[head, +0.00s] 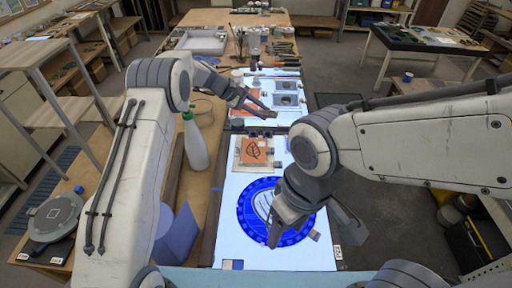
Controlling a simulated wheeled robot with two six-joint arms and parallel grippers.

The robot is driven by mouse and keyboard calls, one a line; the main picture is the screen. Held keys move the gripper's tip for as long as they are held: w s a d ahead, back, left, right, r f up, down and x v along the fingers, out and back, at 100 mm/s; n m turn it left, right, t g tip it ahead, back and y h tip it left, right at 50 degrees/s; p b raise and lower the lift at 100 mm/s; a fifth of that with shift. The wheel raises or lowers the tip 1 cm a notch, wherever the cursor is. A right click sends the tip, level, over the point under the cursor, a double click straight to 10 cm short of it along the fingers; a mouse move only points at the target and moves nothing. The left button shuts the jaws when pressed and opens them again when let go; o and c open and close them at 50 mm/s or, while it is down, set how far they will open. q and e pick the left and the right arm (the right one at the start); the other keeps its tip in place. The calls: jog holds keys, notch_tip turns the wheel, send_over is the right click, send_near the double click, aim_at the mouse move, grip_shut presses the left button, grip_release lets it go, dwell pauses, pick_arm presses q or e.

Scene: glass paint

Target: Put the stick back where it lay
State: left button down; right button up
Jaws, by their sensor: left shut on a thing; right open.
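My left gripper (270,112) is above the far part of the glowing white light table, near an orange sheet (256,96). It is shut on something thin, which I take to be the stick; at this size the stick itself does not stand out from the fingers. My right gripper (318,236) is open, with its fingers spread over the right side of a round blue painted glass (250,207) on the near light panel (230,245). The gripper and arm hide part of that glass.
An orange leaf tile (256,151) lies behind the blue glass. Small dark jars (238,126) are near the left gripper.

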pick_arm(q)
jog(key=shift+d+r+m+g+y+p, duration=0.15)
jog(key=shift+r+m+g+y+p, duration=0.2)
jog(key=shift+r+y+p, duration=0.6)
jog(key=shift+f+m+y, duration=0.25)
jog(key=shift+f+m, duration=0.1)
jog(key=shift+f, duration=0.4)
jog(key=shift+f+m+g+y, duration=0.1)
jog(key=shift+m+g+y, duration=0.25)
jog(key=shift+y, duration=0.55)
jog(key=m+y, duration=0.1)
jog(key=y, duration=0.2)
jog(key=shift+d, duration=0.1)
jog(key=shift+a+m+y, duration=0.2)
jog(key=shift+m+y, duration=0.35)
jog(key=shift+y, duration=0.65)
pick_arm(e)
jog(key=shift+r, duration=1.75)
